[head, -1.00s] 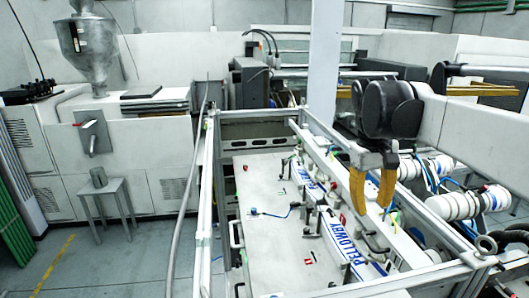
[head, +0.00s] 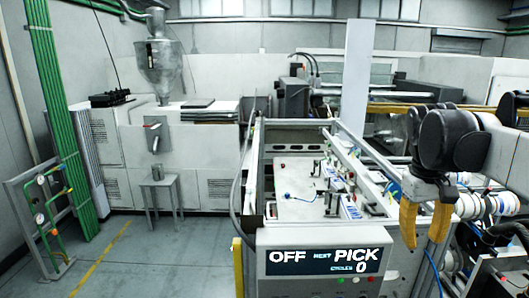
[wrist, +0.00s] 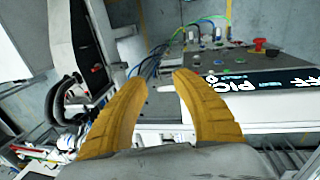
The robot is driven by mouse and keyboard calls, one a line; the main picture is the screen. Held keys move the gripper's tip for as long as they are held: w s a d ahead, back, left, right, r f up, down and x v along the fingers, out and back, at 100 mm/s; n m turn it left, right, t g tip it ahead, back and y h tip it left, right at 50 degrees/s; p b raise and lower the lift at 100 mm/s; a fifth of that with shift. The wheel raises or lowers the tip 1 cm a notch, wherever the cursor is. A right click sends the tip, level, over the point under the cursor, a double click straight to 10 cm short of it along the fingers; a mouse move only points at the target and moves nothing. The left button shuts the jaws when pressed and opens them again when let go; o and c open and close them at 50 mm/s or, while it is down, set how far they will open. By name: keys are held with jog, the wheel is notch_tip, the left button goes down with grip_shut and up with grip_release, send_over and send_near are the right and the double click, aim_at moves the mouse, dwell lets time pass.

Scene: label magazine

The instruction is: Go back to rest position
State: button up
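My gripper (head: 425,228) has two yellow fingers that point down. In the head view it hangs in the air to the right of the label machine table (head: 296,208). Its fingers stand apart with nothing between them. The wrist view also shows the gripper (wrist: 160,80) with a gap between the fingertips. Behind the fingers in that view lie the floor and a grey control panel (wrist: 250,63) with several buttons.
A display box (head: 318,262) reading "OFF", "PICK" and "0" stands at the front of the table. A small grey stool (head: 162,184) and a hopper (head: 158,65) are further left. A frame with gauges (head: 42,215) stands at far left. The floor (head: 150,255) between is clear.

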jog(key=s+a+f+t+b, duration=0.2)
jog(key=a+f+b, duration=0.3)
jog(key=f+b, duration=0.5)
jog(key=s+a+f+t+y+b, duration=0.1)
jog(key=s+a+f+b, duration=0.3)
jog(key=f+b, duration=0.6)
jog(key=s+a+f+t+y+b, duration=0.1)
jog(key=s+a+f+t+b, duration=0.3)
jog(key=f+b, duration=0.6)
notch_tip(320, 180, down, 12)
jog(key=shift+s+a+f, duration=0.2)
jog(key=shift+s+a, duration=0.5)
jog(key=shift+a, duration=0.1)
